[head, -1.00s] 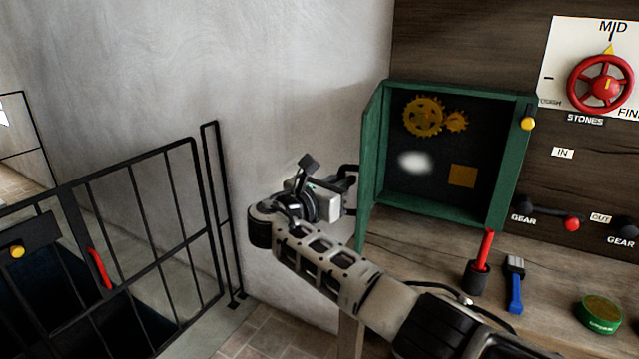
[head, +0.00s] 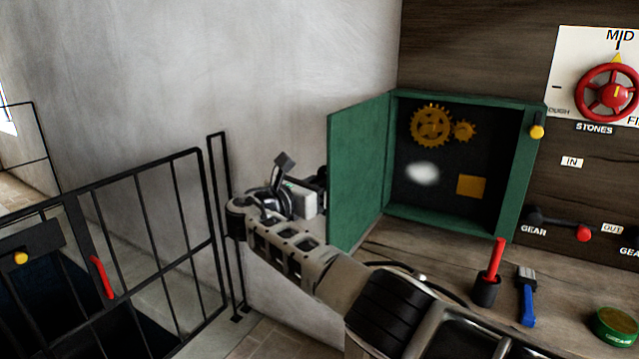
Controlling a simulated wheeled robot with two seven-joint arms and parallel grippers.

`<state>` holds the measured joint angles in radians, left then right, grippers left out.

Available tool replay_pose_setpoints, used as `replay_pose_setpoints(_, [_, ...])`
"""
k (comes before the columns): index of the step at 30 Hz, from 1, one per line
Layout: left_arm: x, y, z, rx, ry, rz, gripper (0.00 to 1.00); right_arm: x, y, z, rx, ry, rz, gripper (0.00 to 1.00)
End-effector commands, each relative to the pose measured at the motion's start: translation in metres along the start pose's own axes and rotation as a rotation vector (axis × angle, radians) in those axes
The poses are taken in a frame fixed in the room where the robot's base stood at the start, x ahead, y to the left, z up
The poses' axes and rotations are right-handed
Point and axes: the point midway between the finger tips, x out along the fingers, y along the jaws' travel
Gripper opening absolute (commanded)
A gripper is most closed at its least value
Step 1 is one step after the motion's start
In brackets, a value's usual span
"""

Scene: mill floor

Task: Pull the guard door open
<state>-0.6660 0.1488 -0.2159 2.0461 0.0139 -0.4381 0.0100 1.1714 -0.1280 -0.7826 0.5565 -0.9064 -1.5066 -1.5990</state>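The green guard door (head: 358,170) stands wide open, swung out to the left of the green gear box (head: 515,185). Its flat inner face shows. Inside the box are yellow gears (head: 432,125). My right arm reaches in from the lower right. My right gripper (head: 318,185) is at the door's free left edge, on its outer side. The door hides the fingertips and any handle there, so I cannot tell whether they grip. My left gripper is not in view.
A black railing gate (head: 150,240) with a red handle stands at the left. A red-handled tool (head: 497,260), a blue-handled brush (head: 527,300) and a green grease tin (head: 615,325) are on the wooden bench. A red handwheel (head: 610,92) is at upper right.

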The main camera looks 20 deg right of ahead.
Motion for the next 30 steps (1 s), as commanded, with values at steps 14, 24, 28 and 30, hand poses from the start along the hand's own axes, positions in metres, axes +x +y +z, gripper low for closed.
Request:
replay_pose_setpoints(14, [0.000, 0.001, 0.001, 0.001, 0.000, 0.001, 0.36, -0.013, 0.001, -0.001, -0.001, 0.001, 0.002, 0.17])
replay_pose_setpoints(24, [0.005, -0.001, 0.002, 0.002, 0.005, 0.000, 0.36, -0.092, 0.001, -0.003, 0.000, 0.004, 0.003, 0.17])
replay_pose_setpoints(28, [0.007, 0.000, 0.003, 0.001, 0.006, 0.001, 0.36, -0.120, 0.000, -0.002, 0.000, 0.002, 0.001, 0.17])
replay_pose_setpoints(30, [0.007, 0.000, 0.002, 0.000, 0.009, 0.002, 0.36, -0.133, 0.000, -0.002, 0.000, 0.003, 0.000, 0.17])
